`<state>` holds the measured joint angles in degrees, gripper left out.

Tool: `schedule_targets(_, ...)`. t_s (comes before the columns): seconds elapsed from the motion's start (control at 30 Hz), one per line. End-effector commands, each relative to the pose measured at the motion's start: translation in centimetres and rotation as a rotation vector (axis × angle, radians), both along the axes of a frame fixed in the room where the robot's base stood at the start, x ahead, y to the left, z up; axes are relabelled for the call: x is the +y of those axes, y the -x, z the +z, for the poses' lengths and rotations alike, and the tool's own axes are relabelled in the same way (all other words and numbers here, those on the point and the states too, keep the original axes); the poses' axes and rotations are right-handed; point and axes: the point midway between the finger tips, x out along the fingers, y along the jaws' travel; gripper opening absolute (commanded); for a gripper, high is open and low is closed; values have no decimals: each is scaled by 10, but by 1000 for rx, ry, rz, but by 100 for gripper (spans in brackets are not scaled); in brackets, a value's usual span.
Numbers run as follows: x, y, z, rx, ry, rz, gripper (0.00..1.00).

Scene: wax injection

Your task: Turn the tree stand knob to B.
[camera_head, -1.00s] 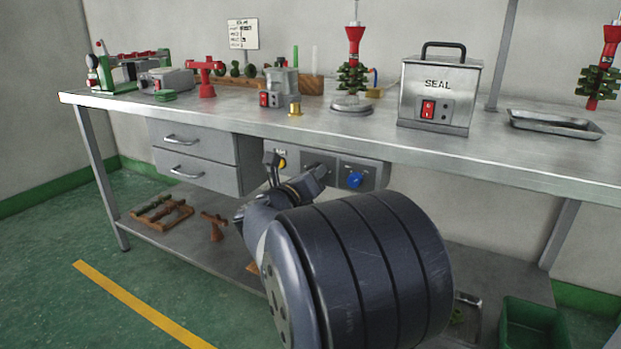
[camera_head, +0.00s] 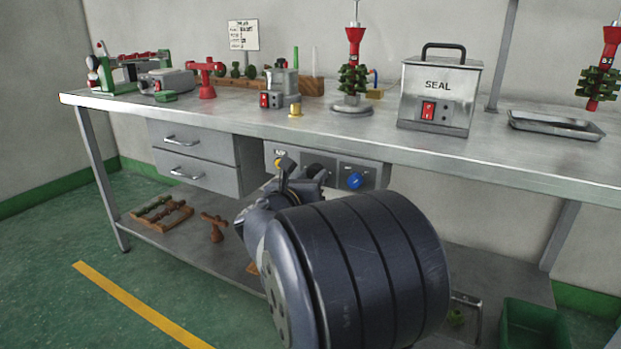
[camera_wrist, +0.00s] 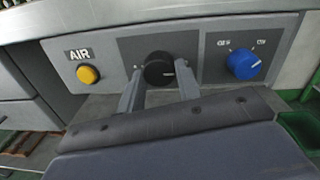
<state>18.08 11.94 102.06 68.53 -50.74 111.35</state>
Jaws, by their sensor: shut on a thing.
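A black knob (camera_wrist: 157,68) sits on the middle plate of the control panel (camera_head: 345,162) under the bench top. In the wrist view a pale mark on its face points to the right of the picture. I can read no letters around it. My gripper (camera_wrist: 160,74) is shut on the black knob, one finger on its left and one on its right. In the head view my gripper (camera_head: 303,172) covers most of the middle plate, and the knob is hard to make out there.
A yellow button (camera_wrist: 88,74) marked AIR is left of the knob, and a blue knob (camera_wrist: 243,65) is right of it. The bench top (camera_head: 235,118) is just above my gripper. Drawers (camera_head: 195,157) stand to the left, and a lower shelf (camera_head: 185,230) is below.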

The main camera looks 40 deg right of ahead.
Motion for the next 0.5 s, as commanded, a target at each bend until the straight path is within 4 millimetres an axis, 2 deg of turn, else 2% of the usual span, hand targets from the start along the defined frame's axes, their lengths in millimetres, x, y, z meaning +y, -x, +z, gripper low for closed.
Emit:
schedule_targets(0.17,0,0,-1,0,-3,-1,10)
schedule_targets(0.2,0,0,-1,0,-3,-1,34)
schedule_targets(0.43,0,0,-1,0,-2,0,53)
schedule_targets(0.5,0,0,0,0,-1,0,55)
